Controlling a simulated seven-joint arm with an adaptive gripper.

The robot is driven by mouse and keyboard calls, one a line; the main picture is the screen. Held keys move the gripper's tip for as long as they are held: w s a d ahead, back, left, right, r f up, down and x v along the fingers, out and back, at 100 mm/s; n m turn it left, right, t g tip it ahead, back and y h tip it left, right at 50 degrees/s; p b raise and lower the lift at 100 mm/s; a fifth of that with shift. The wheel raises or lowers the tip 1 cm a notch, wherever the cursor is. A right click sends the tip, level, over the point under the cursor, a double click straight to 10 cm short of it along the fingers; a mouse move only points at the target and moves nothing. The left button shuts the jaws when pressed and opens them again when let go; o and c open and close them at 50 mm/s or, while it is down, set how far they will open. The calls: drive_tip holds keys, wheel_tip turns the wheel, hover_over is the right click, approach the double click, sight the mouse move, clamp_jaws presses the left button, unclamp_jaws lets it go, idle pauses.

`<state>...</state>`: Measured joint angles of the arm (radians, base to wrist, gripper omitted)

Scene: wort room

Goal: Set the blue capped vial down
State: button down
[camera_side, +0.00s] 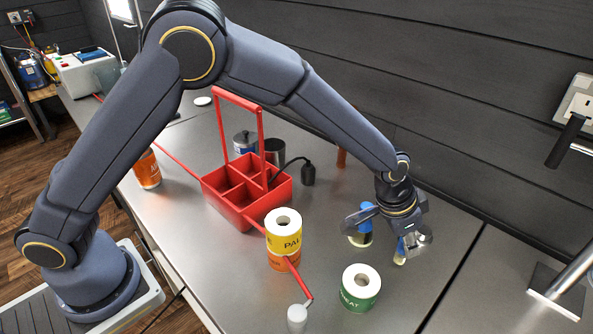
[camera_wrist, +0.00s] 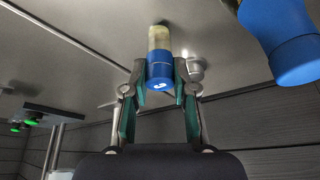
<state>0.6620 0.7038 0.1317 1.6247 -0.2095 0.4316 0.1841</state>
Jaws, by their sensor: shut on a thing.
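My gripper (camera_side: 408,244) is at the right of the counter in the side view. It is shut on a blue capped vial (camera_side: 400,251), low over the counter. In the wrist view the fingers of my gripper (camera_wrist: 159,78) close on both sides of the blue cap, and the vial's pale body (camera_wrist: 159,38) points away toward the counter. I cannot tell whether its bottom touches the counter. A second blue capped vial (camera_side: 364,228) stands just left of my gripper, partly hidden by it; its large blue cap (camera_wrist: 285,50) fills the right of the wrist view.
A roll with a green label (camera_side: 360,287) stands front left of my gripper. A yellow roll (camera_side: 284,233) sits on an orange one (camera_side: 284,262), beside a long red rod (camera_side: 299,278). A red carrier (camera_side: 240,214) stands farther left.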

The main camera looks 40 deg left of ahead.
drive_tip(key=shift+f, duration=0.25)
drive_tip(key=c, duration=0.9)
unclamp_jaws()
drive_tip(key=shift+f, duration=0.15)
